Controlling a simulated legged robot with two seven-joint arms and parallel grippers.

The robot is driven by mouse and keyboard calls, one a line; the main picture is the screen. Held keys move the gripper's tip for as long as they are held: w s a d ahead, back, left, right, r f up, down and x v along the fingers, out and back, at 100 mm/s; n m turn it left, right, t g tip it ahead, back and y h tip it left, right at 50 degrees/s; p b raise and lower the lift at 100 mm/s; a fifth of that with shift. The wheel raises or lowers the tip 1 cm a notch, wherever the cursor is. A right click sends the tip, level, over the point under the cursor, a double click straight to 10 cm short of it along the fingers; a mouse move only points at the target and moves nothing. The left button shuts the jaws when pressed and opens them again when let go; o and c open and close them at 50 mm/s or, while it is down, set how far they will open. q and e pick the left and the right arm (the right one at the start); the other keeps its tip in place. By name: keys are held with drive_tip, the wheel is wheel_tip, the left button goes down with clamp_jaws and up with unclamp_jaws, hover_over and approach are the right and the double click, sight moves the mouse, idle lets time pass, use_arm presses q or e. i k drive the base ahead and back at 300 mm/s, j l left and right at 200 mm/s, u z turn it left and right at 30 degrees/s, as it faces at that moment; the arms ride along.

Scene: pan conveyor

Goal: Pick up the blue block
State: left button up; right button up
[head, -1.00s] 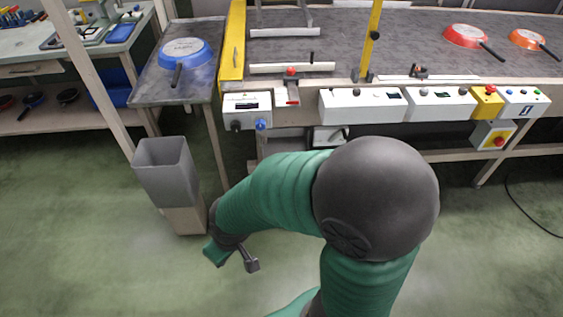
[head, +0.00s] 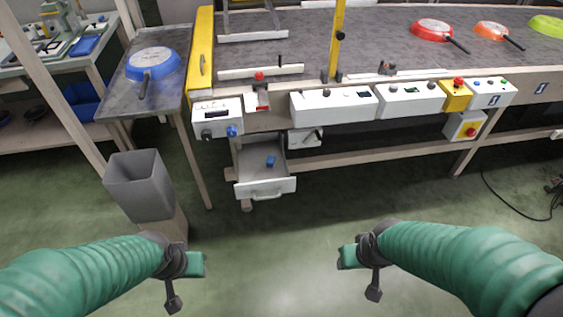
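The blue block (head: 271,161) lies inside an open drawer (head: 265,187) under the conveyor table, left of centre in the head view. My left gripper (head: 187,282) is low in the picture, in front of and left of the drawer, apart from it. My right gripper (head: 360,276) is low and right of the drawer, also apart from it. Neither gripper touches the block. I see nothing held in either one. The finger gaps are not clear from this angle.
A grey bin (head: 139,187) stands left of the drawer. A side table (head: 118,97) holds a blue pan (head: 153,63). Control boxes (head: 333,105) line the conveyor's front edge above the drawer. Red (head: 432,31) and orange (head: 492,36) pans lie on the conveyor. Floor before the drawer is clear.

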sight(271, 160)
drive_tip(key=i+j+u, duration=0.15)
drive_tip(key=i+u, duration=0.2)
drive_tip(key=i, duration=0.3)
drive_tip(key=i+u, duration=0.3)
drive_tip(key=i, duration=0.35)
